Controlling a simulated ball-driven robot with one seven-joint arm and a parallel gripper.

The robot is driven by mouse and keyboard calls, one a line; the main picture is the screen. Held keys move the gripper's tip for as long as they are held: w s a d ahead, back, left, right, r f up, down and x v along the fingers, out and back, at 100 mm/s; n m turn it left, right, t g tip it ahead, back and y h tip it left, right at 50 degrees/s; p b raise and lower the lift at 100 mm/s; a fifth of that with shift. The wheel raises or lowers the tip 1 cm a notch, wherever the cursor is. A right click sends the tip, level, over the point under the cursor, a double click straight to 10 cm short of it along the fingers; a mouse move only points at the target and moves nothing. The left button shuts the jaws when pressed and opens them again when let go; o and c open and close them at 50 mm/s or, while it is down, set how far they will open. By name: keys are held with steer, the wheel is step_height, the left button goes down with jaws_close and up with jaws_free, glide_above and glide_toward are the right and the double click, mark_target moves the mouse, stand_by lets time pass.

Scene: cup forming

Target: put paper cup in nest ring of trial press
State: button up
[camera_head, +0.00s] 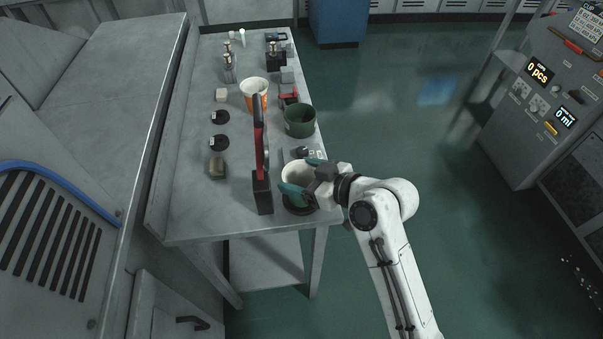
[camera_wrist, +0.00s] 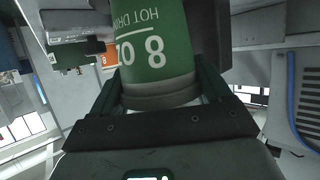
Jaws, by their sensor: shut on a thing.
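A paper cup (camera_head: 297,174) with a pale inside and a green outside is in my gripper (camera_head: 304,176) near the front right of the bench. In the wrist view, the green cup (camera_wrist: 150,38) fills the space between the two fingers and its "8 OZ HOT DRINK" print appears upside down. My gripper is shut on the cup from its right side. The trial press (camera_head: 262,165), black with a red strip, stands upright just left of the cup. A dark round base, likely the nest ring (camera_head: 300,209), shows under the cup. I cannot tell whether the cup is seated in it.
A dark green container (camera_head: 300,121) stands behind the cup, and an orange-and-white cup (camera_head: 254,92) stands farther back. Black discs (camera_head: 219,142) and small blocks (camera_head: 216,168) lie along the left of the bench (camera_head: 190,210). The front left of the bench is bare.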

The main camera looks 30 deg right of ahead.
steer(key=shift+f, duration=0.2)
steer(key=o, duration=1.2)
steer(key=shift+r, duration=0.1)
